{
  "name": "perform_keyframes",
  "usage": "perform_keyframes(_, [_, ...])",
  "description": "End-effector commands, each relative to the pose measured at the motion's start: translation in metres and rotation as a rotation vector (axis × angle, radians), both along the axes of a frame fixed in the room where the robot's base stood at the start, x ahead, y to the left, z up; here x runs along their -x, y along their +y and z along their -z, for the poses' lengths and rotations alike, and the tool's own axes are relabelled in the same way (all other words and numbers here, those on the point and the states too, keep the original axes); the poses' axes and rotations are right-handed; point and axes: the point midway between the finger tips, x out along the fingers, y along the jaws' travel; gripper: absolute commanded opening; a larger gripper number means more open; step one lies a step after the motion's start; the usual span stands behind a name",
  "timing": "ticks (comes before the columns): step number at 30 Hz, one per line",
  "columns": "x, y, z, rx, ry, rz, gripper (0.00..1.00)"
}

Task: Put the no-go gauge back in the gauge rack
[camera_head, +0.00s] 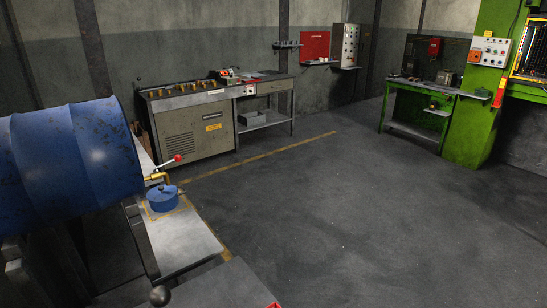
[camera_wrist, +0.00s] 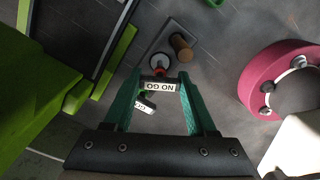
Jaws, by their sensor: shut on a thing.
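In the wrist view, my gripper (camera_wrist: 162,82) has its two green fingers closed on the no-go gauge (camera_wrist: 161,86), whose white label reads "NO GO". A red, white and dark round part shows just beyond the fingertips; I cannot tell if it belongs to the gauge. A second white label (camera_wrist: 139,107), seemingly reading "GO", shows tilted below, partly hidden by the left finger. A grey plate (camera_wrist: 180,27) with a brown cylinder (camera_wrist: 181,46) lies beyond the fingertips. I cannot tell whether it is the gauge rack. Neither gripper nor gauge shows in the head view.
Green surfaces (camera_wrist: 40,75) border the left of the wrist view. A magenta ring-shaped thing (camera_wrist: 258,80) stands at right. In the head view, a grey workbench (camera_head: 195,125) stands by the back wall, a green bench (camera_head: 415,130) at right, a blue drum (camera_head: 70,150) at left; the middle floor is clear.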

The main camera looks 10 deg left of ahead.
Motion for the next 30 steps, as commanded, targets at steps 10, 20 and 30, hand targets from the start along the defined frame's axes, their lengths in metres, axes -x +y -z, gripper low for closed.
perform_keyframes(10, [0.0001, -0.0003, 0.0063, 0.001, 0.000, 0.000, 0.00])
perform_keyframes(20, [0.0001, -0.0002, 0.0081, 0.000, 0.000, 0.000, 0.00])
perform_keyframes(30, [0.0000, -0.0001, 0.0081, 0.000, 0.000, 0.000, 0.92])
